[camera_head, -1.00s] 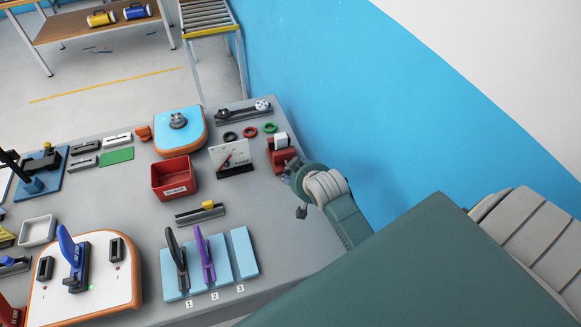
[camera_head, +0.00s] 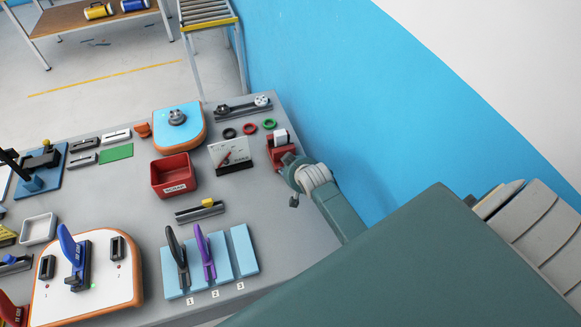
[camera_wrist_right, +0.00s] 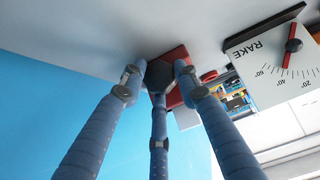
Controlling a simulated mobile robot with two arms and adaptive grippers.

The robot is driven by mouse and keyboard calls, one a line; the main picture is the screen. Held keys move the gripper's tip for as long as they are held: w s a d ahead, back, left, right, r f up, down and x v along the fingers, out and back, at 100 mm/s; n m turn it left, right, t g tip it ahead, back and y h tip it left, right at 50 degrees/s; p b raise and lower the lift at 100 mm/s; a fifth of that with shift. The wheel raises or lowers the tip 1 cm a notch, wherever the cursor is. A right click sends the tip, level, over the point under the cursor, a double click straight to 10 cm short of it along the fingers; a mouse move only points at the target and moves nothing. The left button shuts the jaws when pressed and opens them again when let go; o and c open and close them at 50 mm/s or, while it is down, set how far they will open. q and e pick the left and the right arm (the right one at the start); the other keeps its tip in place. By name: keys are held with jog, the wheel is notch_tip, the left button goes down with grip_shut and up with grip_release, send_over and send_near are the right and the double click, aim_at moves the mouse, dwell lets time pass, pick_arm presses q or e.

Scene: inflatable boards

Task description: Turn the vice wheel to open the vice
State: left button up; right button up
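The red vice (camera_head: 281,156) stands near the right edge of the grey table, with a pale block (camera_head: 280,137) at its top. In the right wrist view, part of its red body (camera_wrist_right: 172,55) shows behind a dark, faceted part that looks like the vice wheel (camera_wrist_right: 160,74). My right gripper (camera_head: 292,176) is at the vice's near side. In its wrist view, the three fingers of my right gripper (camera_wrist_right: 157,80) surround the dark part. I cannot tell whether they press on it. In the head view my gripper hides the wheel. My left gripper is not in view.
A white dial panel (camera_head: 229,153) stands left of the vice; it also shows in the wrist view (camera_wrist_right: 275,75). Black, red and green rings (camera_head: 249,129) lie behind the vice. A red bin (camera_head: 173,177) is further left. The blue wall (camera_head: 330,110) is close on the right.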

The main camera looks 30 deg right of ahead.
jog(key=shift+r, duration=0.1)
jog(key=c, duration=0.3)
jog(key=shift+w, duration=0.1)
jog(key=shift+a+n+h, duration=0.15)
jog(key=shift+n+h, duration=0.35)
jog(key=shift+h, duration=0.4)
jog(key=shift+r, duration=0.1)
jog(key=o, duration=0.9)
